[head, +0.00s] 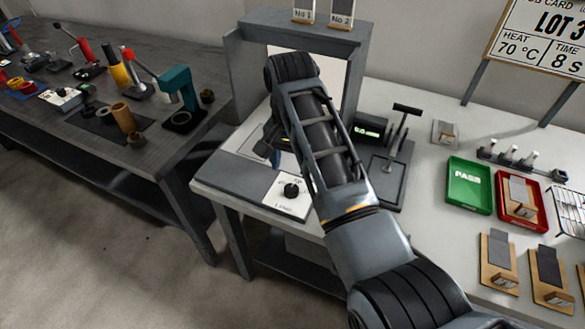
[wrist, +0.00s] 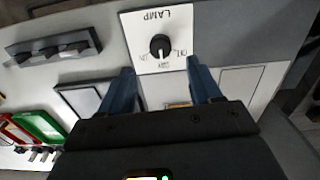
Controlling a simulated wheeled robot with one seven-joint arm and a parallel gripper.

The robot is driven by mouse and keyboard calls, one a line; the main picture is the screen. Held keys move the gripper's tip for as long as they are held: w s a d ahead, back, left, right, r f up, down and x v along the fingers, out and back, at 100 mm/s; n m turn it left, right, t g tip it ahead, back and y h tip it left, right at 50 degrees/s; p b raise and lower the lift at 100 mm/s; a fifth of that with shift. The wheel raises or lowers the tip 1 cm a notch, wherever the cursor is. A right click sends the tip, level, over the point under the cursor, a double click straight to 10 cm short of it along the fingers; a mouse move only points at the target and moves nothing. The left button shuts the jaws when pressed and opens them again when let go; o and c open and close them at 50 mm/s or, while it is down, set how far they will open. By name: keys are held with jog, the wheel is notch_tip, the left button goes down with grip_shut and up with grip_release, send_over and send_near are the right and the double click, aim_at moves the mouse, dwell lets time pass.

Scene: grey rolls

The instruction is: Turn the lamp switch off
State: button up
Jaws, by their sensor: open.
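The lamp switch is a black rotary knob (head: 291,190) on a white plate (head: 278,207) at the near left corner of the light table. In the wrist view the knob (wrist: 160,46) sits on its plate (wrist: 183,16) marked LAMP, with small labels along one side. I cannot read for sure which label its pointer faces. My gripper (wrist: 160,67) is open and empty, its blue fingers spread on either side of the plate's lower edge in that view. The knob is not between the fingertips. In the head view my arm hides most of the gripper (head: 273,152).
A grey booth (head: 237,75) with two numbered tags stands behind my arm. To the right are a lever device (head: 396,150), a green PASS tray (head: 469,187) and a red tray (head: 519,214). A dark bench (head: 150,155) with tools stands at left.

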aim_at(292, 187)
jog(key=shift+f+p, duration=0.3)
jog(key=shift+f, duration=3.55)
jog(key=c, duration=1)
jog(key=shift+c, duration=0.2)
jog(key=shift+r+n, duration=0.1)
jog(key=shift+n, duration=0.3)
jog(key=n+p, duration=0.1)
jog(key=n, duration=0.3)
jog(key=shift+n, duration=0.4)
jog(key=n, duration=0.6)
jog(key=shift+w+n, duration=0.1)
jog(key=shift+n, duration=0.2)
